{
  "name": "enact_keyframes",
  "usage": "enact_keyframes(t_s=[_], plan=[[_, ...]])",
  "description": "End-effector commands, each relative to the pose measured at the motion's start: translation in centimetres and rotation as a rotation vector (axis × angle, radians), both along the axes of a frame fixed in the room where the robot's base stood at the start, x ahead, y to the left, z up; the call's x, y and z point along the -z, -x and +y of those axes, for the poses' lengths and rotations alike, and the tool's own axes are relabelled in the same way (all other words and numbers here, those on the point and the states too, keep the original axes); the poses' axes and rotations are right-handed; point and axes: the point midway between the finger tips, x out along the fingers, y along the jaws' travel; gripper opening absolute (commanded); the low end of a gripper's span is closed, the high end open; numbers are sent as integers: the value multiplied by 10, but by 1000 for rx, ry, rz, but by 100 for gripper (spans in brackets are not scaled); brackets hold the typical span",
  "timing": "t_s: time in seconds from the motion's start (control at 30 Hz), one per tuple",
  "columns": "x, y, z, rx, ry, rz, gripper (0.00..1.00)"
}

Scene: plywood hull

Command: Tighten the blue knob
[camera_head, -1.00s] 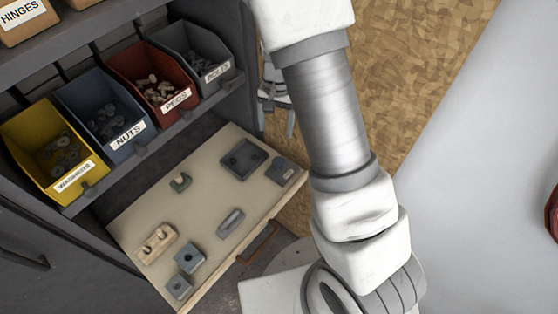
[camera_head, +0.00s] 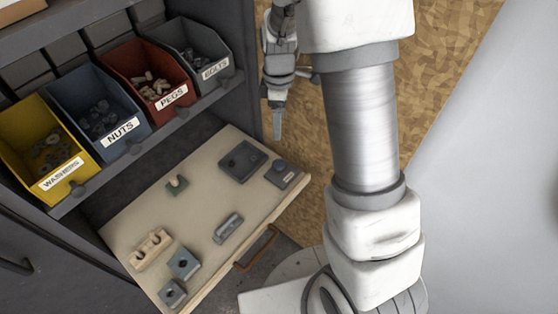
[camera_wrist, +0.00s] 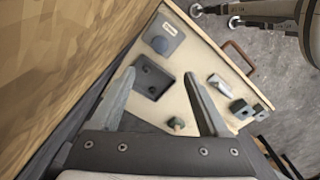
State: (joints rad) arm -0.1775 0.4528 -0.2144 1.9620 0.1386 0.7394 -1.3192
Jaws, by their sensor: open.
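A small blue-grey round knob (camera_head: 281,167) sits on a labelled grey plate (camera_head: 291,180) at the right corner of the pull-out board. In the wrist view the knob (camera_wrist: 160,44) and its plate (camera_wrist: 172,32) lie beyond my fingertips, near the board's far corner. My gripper (camera_head: 278,136) hangs above and beside the board's right end, apart from the knob. In the wrist view my gripper (camera_wrist: 160,76) has its two fingers spread, with nothing between them.
The pale board (camera_head: 205,185) also bears a square grey tray (camera_head: 241,162), a green clip (camera_head: 177,185), a grey bar (camera_head: 228,228), a wooden holder (camera_head: 150,250) and grey-blue blocks (camera_head: 184,263). Labelled bins (camera_head: 105,115) stand above. A plywood wall (camera_wrist: 60,60) is close on the left.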

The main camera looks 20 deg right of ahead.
Motion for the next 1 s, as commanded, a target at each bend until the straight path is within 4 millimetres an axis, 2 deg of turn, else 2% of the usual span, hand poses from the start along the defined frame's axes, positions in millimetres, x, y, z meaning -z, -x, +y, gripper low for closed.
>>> enact_keyframes(t_s=[0.17,0.5,0.7,0.83,1.0], plan=[[28,2,0,1,1,6,79],[102,1,0,3,1,7,79],[140,1,0,5,0,4,79],[157,1,0,4,1,4,79],[168,1,0,3,1,1,79]])
